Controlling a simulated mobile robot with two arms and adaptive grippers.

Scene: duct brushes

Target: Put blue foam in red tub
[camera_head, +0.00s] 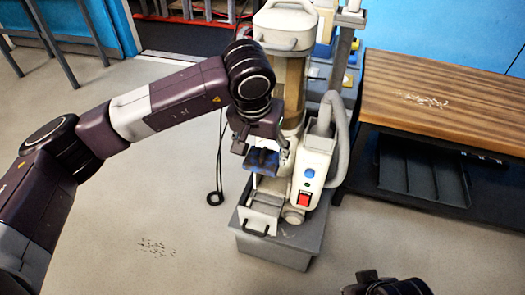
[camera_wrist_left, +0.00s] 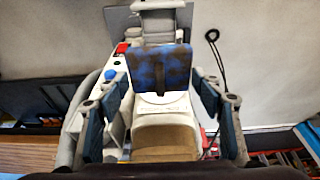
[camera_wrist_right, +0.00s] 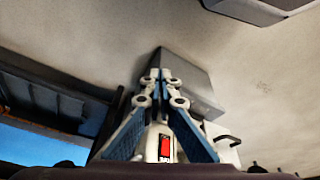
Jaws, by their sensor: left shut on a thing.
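The blue foam (camera_head: 262,161) is a dark-mottled blue block. My left gripper (camera_head: 262,146) is shut on it and holds it in front of the pale upright machine, above its grey base. In the left wrist view the foam (camera_wrist_left: 160,70) sits between the two fingers, which stand well apart across its width. My right gripper (camera_wrist_right: 156,78) has its fingertips together with nothing seen between them; only a dark part of it shows at the bottom of the head view. I cannot make out a red tub in any view.
The machine (camera_head: 282,45) has a red switch (camera_head: 303,200), a hose and a grey base box (camera_head: 275,248) with a handled drawer. A wooden-topped bench (camera_head: 440,95) with a dark tray below stands at right. The floor at left is mostly clear.

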